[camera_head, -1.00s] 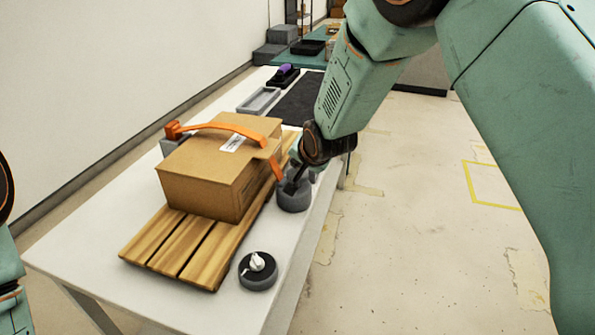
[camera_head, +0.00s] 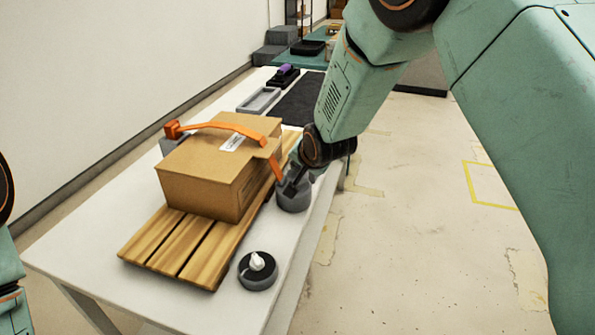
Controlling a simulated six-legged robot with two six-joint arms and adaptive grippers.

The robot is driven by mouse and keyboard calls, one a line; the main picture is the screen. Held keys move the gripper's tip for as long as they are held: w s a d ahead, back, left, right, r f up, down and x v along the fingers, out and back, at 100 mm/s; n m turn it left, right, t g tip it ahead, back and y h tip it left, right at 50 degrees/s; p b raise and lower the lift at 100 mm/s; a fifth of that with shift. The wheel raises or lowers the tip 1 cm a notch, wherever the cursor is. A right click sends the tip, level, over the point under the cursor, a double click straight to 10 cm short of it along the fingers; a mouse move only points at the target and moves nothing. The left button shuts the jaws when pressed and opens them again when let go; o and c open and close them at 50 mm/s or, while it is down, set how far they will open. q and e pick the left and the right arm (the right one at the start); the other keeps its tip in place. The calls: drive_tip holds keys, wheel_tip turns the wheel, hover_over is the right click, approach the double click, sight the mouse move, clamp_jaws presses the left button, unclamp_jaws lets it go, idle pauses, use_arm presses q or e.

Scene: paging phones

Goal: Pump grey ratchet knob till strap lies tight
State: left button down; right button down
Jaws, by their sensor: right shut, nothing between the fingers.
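An orange strap (camera_head: 237,128) arches over a cardboard box (camera_head: 205,180) on a wooden pallet (camera_head: 165,245). Its left end meets an orange clip on a grey block (camera_head: 172,143); its right end runs down to the grey ratchet knob (camera_head: 293,198). The strap bows up above the box top, with a gap under it at the left. My right gripper (camera_head: 290,183) is shut at the top of the knob, with nothing between its fingers. Whether it touches the knob is hard to tell. My left gripper is out of view; only part of that arm shows at the left edge.
A round dark dial with a white pointer (camera_head: 257,262) sits on the white table (camera_head: 85,240) near the front right. A grey tray (camera_head: 259,100), a black mat (camera_head: 299,101) and a purple-topped item (camera_head: 286,71) lie farther back. The table's right edge is close to the knob.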

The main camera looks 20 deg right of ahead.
drive_tip(key=shift+s+f+b, duration=0.1)
drive_tip(key=shift+f+b, duration=0.25)
drive_tip(key=shift+f, duration=0.35)
idle(0.6)
drive_tip(key=shift+r, duration=0.1)
drive_tip(key=shift+r+p, duration=1.45)
wheel_tip(320, 180, up, 5)
drive_tip(key=p, duration=0.5)
drive_tip(key=shift+r, duration=0.1)
drive_tip(key=shift+d, duration=0.1)
idle(1.6)
